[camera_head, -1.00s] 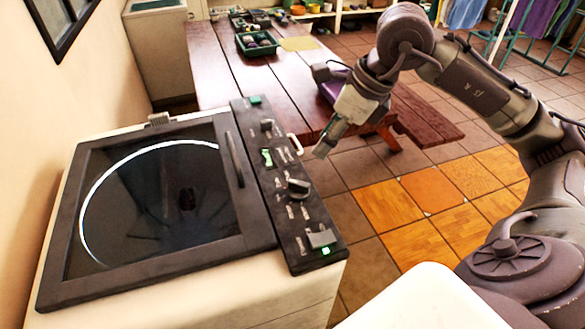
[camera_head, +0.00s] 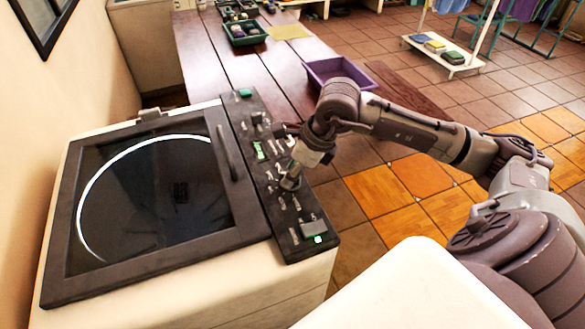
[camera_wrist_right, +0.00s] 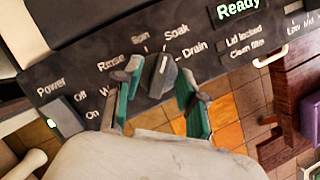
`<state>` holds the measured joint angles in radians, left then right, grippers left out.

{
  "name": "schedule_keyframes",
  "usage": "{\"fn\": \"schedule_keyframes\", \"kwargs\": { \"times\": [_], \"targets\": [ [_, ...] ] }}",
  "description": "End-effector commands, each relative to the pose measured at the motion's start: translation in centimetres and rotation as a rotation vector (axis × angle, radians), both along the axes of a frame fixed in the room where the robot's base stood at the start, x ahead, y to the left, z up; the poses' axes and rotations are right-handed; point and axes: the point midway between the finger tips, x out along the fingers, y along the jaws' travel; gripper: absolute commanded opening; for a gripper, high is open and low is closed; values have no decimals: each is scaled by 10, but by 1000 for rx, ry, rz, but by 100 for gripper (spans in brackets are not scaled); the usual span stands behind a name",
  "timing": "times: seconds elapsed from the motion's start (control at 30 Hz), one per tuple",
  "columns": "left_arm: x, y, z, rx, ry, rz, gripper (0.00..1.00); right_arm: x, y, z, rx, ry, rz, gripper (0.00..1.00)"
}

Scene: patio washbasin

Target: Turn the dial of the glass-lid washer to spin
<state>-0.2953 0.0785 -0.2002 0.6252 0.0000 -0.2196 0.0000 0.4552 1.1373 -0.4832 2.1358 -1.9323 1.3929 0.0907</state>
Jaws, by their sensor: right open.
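The glass-lid washer (camera_head: 150,285) stands at the left with its dark glass lid (camera_head: 150,200) closed. Its black control panel (camera_head: 296,247) runs along the lid's right side. In the right wrist view the grey dial (camera_wrist_right: 161,76) is on the panel, among the labels Rinse, Spin, Soak and Drain. Its pale mark points up, near Soak; the exact setting is hard to tell. My right gripper (camera_wrist_right: 158,76) is open, one green-padded finger on each side of the dial, with small gaps. In the head view my right gripper (camera_head: 290,178) mostly hides the dial. My left gripper is out of view.
The Power switch (camera_wrist_right: 62,117) is left of the dial, and the lit Ready display (camera_wrist_right: 238,8) is right. A wooden table (camera_head: 215,65) with a purple bin (camera_head: 340,72) and a green tray (camera_head: 243,33) stands behind. Tiled floor is open at the right.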

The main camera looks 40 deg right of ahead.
Motion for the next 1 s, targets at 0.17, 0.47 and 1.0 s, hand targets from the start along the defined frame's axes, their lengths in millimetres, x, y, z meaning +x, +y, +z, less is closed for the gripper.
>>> {"fn": "schedule_keyframes", "kwargs": {
  "times": [0.17,0.47,1.0],
  "targets": [
    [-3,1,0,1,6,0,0,0,0,-1,0,0,0,41],
    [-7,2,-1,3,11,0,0,0,0,0,1,-1,0,1],
    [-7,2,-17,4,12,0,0,2,-1,-3,0,-4,102,0]
  ]
}}
